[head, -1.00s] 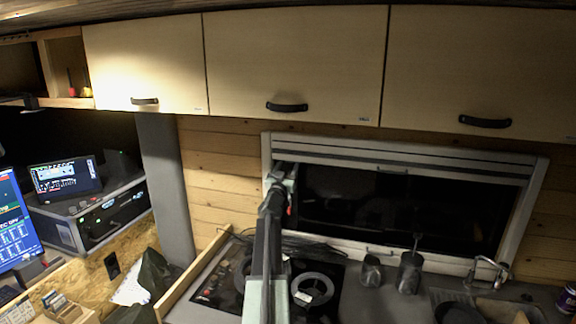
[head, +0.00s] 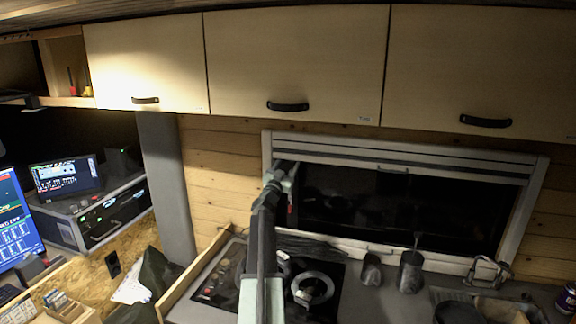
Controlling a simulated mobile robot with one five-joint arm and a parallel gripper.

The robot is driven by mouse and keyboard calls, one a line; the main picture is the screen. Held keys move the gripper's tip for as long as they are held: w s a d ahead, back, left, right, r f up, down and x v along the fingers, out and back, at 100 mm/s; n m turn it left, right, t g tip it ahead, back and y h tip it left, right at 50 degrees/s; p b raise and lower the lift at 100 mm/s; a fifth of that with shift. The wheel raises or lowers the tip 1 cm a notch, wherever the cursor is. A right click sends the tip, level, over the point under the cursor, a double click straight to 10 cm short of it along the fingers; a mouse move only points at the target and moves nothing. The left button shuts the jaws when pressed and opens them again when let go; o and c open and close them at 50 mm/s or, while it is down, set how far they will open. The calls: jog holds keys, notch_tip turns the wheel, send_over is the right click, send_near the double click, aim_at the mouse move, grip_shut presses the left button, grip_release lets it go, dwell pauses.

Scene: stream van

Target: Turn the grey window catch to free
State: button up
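The window (head: 400,212) is a dark pane in a pale frame on the wooden wall. My arm reaches up from the bottom of the head view, and my gripper (head: 284,172) is at the window's upper left corner, in front of the left side of the frame. A small red spot shows just below it. I cannot make out the grey catch for certain; my gripper and arm cover part of the left side of the frame. The fingers are too small and dark to tell whether they are open or touching anything.
Wooden cupboards (head: 290,70) hang above the window. Below it are a dark hob (head: 325,300), two dark cups (head: 411,272) and a tap (head: 487,267) on the counter. Radio equipment (head: 92,215) and a screen (head: 17,222) stand at left.

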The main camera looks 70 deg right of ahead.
jog(key=b+v, duration=0.3)
jog(key=v, duration=0.4)
jog(key=shift+a, duration=0.4)
jog(key=shift+f, duration=0.15)
